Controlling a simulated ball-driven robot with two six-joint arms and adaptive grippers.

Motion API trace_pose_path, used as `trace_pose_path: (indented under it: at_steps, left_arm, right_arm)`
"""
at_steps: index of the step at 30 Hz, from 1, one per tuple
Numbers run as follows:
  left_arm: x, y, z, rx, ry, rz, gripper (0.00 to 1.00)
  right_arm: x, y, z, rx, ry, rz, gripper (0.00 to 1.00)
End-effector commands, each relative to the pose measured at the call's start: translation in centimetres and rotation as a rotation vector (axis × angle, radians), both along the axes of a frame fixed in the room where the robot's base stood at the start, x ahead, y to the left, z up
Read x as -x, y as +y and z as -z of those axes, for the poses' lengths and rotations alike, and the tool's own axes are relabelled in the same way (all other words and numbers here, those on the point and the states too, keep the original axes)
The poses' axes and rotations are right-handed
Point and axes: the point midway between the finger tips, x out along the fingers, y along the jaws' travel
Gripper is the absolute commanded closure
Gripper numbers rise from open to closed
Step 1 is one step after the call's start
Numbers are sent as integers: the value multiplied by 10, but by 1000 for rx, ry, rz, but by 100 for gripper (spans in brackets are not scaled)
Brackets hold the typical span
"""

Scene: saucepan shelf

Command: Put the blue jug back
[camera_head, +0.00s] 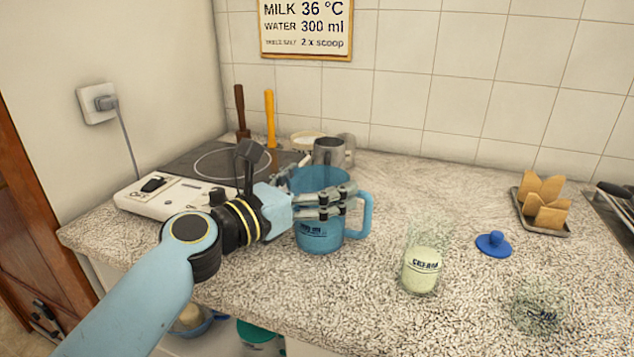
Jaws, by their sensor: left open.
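The blue jug (318,238) stands upright on the speckled counter, just right of the hotplate, with its handle to the right. It is see-through, with dark lettering low on its front. My left gripper (348,200) is at the jug, its fingers lying across the front of the upper part. The fingers are open; whether they touch the jug I cannot tell. They hide part of the jug's upper side. My right gripper is not in the view.
A white hotplate (160,196) is at the left, with a metal mug (329,152) behind the jug. A cream jar (421,270), a blue lid (494,244) and a tray (542,228) with tan pieces stand to the right.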

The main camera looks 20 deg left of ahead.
Motion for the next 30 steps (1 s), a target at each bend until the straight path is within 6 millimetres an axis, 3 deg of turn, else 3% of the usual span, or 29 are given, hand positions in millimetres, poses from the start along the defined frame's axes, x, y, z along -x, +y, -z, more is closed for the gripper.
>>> trace_pose_path:
  at_steps: [7, 21, 30]
  left_arm:
    - [9, 5, -2, -1, 0, 0, 0]
    - [96, 45, 0, -3, 2, 1, 0]
    - [109, 51, -2, -1, 0, 0, 0]
  right_arm:
    - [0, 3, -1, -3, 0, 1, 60]
    - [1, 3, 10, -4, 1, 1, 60]
    - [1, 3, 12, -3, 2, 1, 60]
